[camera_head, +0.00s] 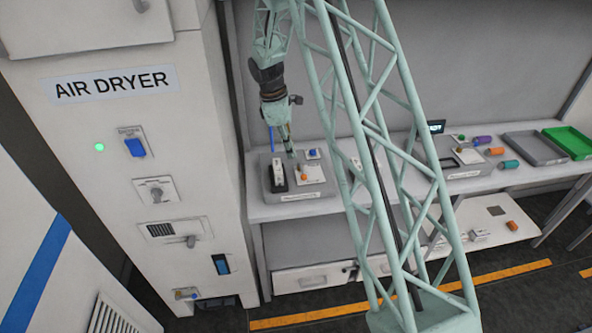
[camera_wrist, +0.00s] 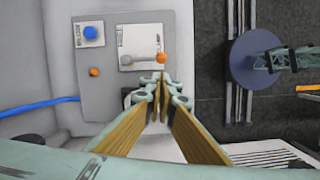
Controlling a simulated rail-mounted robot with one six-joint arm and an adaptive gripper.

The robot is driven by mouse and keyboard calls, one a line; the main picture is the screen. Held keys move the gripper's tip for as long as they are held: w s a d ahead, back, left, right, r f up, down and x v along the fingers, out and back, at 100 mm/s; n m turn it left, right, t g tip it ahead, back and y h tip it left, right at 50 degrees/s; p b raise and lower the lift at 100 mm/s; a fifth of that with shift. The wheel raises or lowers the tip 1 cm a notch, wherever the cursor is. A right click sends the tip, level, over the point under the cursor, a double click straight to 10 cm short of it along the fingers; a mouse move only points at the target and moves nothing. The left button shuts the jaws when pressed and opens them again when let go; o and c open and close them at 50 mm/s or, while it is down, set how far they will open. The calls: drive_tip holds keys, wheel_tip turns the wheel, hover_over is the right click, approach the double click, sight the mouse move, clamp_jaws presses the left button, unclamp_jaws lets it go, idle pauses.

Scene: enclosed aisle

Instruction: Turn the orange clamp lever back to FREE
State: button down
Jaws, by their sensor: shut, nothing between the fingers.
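In the wrist view, the clamp lever's orange knob (camera_wrist: 161,57) sits at the right end of a bar across a pale plate (camera_wrist: 140,38). The bar runs left to a grey pivot (camera_wrist: 126,60). Small lettering on the plate is hard to read. My gripper (camera_wrist: 160,82) is shut and empty, its tips just below the orange knob in the picture. I cannot tell whether they touch it. In the head view, my gripper (camera_head: 290,152) points down over the grey fixture (camera_head: 283,195) on the bench.
Trays (camera_head: 535,150) and coloured cylinders (camera_head: 509,164) lie farther right. The air dryer cabinet (camera_head: 120,120) stands left.

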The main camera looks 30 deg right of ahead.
sight(302, 170)
drive_tip(key=shift+f, duration=0.15)
drive_tip(key=shift+p+x, duration=0.7)
drive_tip(key=shift+x, duration=4.15)
